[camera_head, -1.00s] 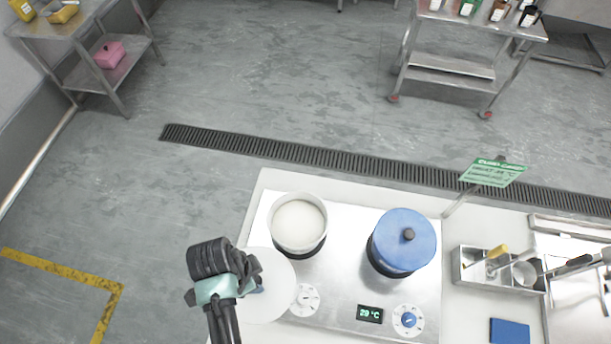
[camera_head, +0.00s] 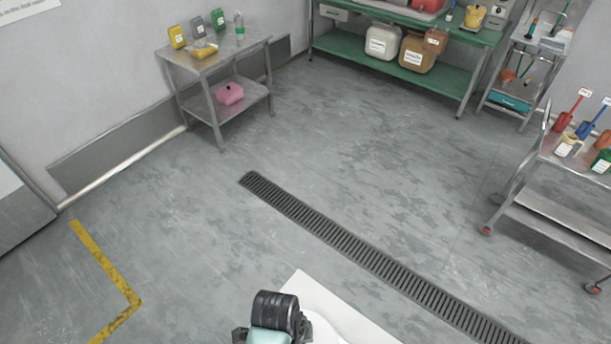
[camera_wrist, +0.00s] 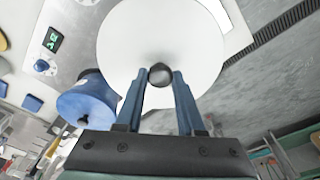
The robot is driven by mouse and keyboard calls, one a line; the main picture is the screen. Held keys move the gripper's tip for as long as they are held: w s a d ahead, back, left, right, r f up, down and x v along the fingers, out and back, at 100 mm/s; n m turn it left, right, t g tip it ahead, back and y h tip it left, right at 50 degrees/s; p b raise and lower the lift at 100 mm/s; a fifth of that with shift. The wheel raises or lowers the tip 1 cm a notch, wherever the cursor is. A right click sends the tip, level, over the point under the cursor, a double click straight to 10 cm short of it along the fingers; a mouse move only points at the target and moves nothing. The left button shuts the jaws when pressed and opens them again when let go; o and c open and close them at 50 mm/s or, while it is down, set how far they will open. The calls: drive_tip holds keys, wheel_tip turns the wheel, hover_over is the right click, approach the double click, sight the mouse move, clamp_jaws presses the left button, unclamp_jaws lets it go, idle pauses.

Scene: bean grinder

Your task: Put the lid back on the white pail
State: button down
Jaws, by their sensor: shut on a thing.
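In the wrist view, my gripper (camera_wrist: 160,78) is shut on the dark round knob of the white lid (camera_wrist: 160,35). The lid is a flat white disc facing the camera, held in front of the hotplate and counter. In the head view, my gripper's wrist (camera_head: 275,312) shows at the bottom edge, with a white piece, probably the lid (camera_head: 322,327), beside it; the fingers are hidden there. The white pail is not visible now in either view; in the wrist view the lid and fingers may cover it. I cannot tell the lid's height above it.
A blue lidded pot (camera_wrist: 88,103) stands on the steel hotplate (camera_wrist: 85,45), left of my fingers in the wrist view. A white counter corner (camera_head: 345,315) shows at the bottom. Beyond it are open floor, a drain grate (camera_head: 370,262) and a steel cart (camera_head: 555,222).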

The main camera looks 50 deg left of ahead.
drive_tip(key=shift+s+f+b, duration=0.35)
drive_tip(key=shift+f, duration=0.2)
drive_tip(key=f+b, duration=0.2)
drive_tip(key=shift+w+f, duration=0.3)
drive_tip(key=shift+f, duration=0.1)
drive_tip(key=shift+s+f+b, duration=0.15)
drive_tip(key=shift+f+b, duration=0.75)
drive_tip(key=shift+f, duration=0.2)
drive_tip(key=shift+p, duration=0.45)
drive_tip(key=shift+f, duration=0.1)
idle(1.2)
